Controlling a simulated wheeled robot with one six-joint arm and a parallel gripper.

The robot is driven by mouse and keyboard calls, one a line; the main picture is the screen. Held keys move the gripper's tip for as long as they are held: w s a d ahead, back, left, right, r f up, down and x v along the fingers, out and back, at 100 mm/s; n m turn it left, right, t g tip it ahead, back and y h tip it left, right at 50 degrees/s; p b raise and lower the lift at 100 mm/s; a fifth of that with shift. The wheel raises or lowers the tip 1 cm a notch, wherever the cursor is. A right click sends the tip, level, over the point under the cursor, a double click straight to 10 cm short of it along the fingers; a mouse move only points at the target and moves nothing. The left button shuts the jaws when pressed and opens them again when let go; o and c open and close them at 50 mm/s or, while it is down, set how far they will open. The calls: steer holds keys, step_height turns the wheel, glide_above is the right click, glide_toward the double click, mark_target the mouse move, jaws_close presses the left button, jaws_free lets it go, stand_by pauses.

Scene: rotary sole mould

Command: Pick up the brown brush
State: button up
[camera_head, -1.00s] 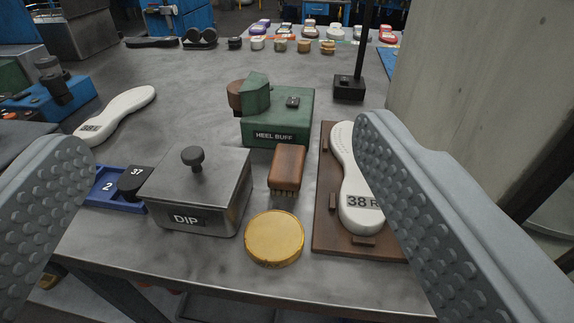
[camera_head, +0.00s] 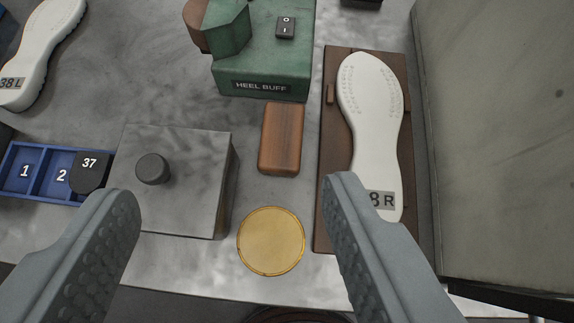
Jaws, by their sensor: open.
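The brown brush (camera_head: 282,139) is a small wooden block lying on the grey metal table. It sits in front of the green heel buff machine (camera_head: 262,55), between the grey lidded dip box (camera_head: 190,195) and the brown board with the white sole. Its bristles are hidden beneath it. My gripper (camera_head: 228,190) is open and empty, seen from above.
A round gold lid (camera_head: 271,241) lies in front of the brush. The brown board (camera_head: 328,215) holds a white sole (camera_head: 372,95) marked R. A blue numbered tray (camera_head: 45,186) and another white sole (camera_head: 40,50) are at left.

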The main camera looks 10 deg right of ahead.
steer(key=w+d+f+m+g, duration=0.1)
steer(key=w+d+f+g, duration=0.1)
steer(key=w+g, duration=0.4)
steer(key=w+d+f+m+g, duration=0.15)
steer(key=w+g, duration=0.25)
steer(key=w, duration=0.4)
glide_above(282, 134)
steer(key=shift+n, duration=0.35)
steer(key=f, duration=1.2)
steer(key=shift+w+a+f, duration=0.1)
steer(key=shift+w+f, duration=0.3)
steer(key=shift+s+f, duration=0.2)
steer(key=shift+f, duration=1.15)
steer(key=shift+s+f, duration=0.2)
steer(key=shift+f, duration=1.15)
steer(key=shift+c, duration=0.5)
steer(key=c, duration=0.7)
